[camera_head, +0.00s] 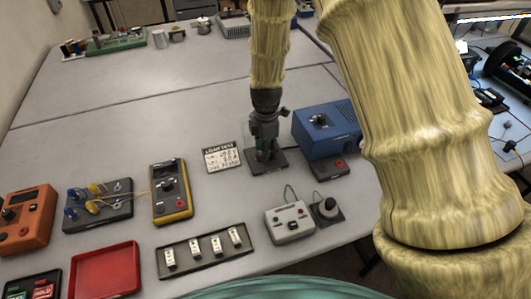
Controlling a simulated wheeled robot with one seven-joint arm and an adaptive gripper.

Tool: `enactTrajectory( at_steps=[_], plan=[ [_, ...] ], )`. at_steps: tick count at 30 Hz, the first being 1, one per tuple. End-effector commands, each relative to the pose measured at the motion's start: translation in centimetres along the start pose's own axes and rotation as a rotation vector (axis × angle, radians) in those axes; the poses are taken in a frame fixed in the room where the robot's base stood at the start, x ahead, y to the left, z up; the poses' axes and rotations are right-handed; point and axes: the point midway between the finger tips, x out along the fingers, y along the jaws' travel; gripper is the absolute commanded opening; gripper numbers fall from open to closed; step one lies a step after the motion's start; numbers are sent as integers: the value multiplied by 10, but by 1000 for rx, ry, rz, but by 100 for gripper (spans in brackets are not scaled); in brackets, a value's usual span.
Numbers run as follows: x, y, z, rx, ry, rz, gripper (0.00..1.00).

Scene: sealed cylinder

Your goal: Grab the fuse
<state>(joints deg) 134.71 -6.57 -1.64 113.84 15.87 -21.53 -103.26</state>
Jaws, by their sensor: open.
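My gripper (264,146) points down over a dark base plate (278,167) in the middle of the table. Its fingers are open and low, close to that plate. A dark tray (207,272) at the front holds several small white pieces (217,246) standing in a row. I cannot tell for sure which thing is the fuse.
A blue box (325,130) stands close to the right of my gripper. A handwritten card (223,158) lies to its left. A grey device (289,222), a yellow meter (171,192) and a red tray (105,270) are nearer the front. The table behind is mostly clear.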

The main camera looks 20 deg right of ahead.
Motion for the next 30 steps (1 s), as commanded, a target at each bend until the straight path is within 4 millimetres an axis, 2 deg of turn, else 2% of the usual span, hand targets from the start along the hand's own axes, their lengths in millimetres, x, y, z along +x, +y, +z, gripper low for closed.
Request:
enactTrajectory(
  at_steps=[2,3,9,10,22,30],
  plan=[
    [0,0,0,0,0,0,44],
    [0,0,0,0,0,0,40],
    [0,0,0,0,0,0,4],
    [0,0,0,0,0,0,0],
    [-2,0,0,1,1,1,0],
    [-21,0,0,1,1,2,0]
  ],
)
